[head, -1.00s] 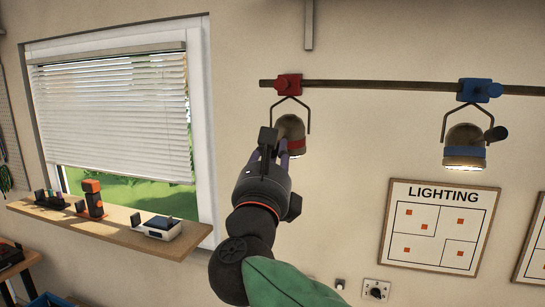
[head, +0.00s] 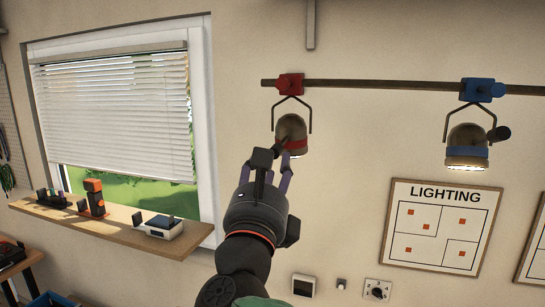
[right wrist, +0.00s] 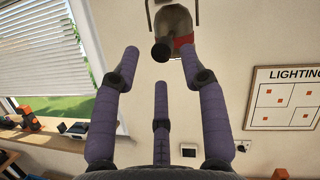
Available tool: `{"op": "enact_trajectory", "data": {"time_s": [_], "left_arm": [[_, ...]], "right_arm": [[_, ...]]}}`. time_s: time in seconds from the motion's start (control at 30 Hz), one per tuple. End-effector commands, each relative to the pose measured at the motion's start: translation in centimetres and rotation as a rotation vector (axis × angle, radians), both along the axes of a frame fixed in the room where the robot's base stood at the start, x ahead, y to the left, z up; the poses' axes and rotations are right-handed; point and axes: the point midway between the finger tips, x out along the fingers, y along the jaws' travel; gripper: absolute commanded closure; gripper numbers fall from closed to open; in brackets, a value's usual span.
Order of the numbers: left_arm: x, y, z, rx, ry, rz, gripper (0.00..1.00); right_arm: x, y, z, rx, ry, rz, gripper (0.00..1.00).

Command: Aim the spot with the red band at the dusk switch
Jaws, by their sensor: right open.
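The spot with the red band (head: 291,130) hangs in a fork under a red clamp (head: 290,84) on the rail. In the right wrist view, the spot (right wrist: 173,22) shows at the top with its dark knob (right wrist: 161,52) pointing toward me. My right gripper (head: 264,168) is open and empty, just below and left of the spot, apart from it. Its three purple fingers (right wrist: 160,68) are spread below the knob in the wrist view. A white box with a dark face (head: 303,285) and a small sensor-like piece (head: 341,283) are on the wall below; I cannot tell which is the dusk switch.
A second spot with a blue band (head: 467,148) hangs lit at the right of the rail (head: 380,84). A LIGHTING board (head: 440,228) and a rotary dial (head: 377,290) are on the wall. A window sill (head: 120,222) with small devices juts out at left.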

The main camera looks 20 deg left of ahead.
Motion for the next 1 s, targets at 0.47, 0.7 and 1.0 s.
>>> {"op": "enact_trajectory", "data": {"time_s": [0.47,0.7,1.0], "left_arm": [[0.0,0.0,0.0,0.000,0.000,0.000,0.60],[0.0,0.0,0.0,0.000,0.000,0.000,0.60],[0.0,0.0,0.0,0.000,0.000,0.000,0.60]], "right_arm": [[-6.7,-0.7,-2.6,-0.002,0.002,0.001,0.56],[-7.0,-0.7,-2.7,-0.002,0.002,0.001,0.56],[-6.9,-0.7,-2.9,-0.006,0.002,-0.001,0.56]]}}
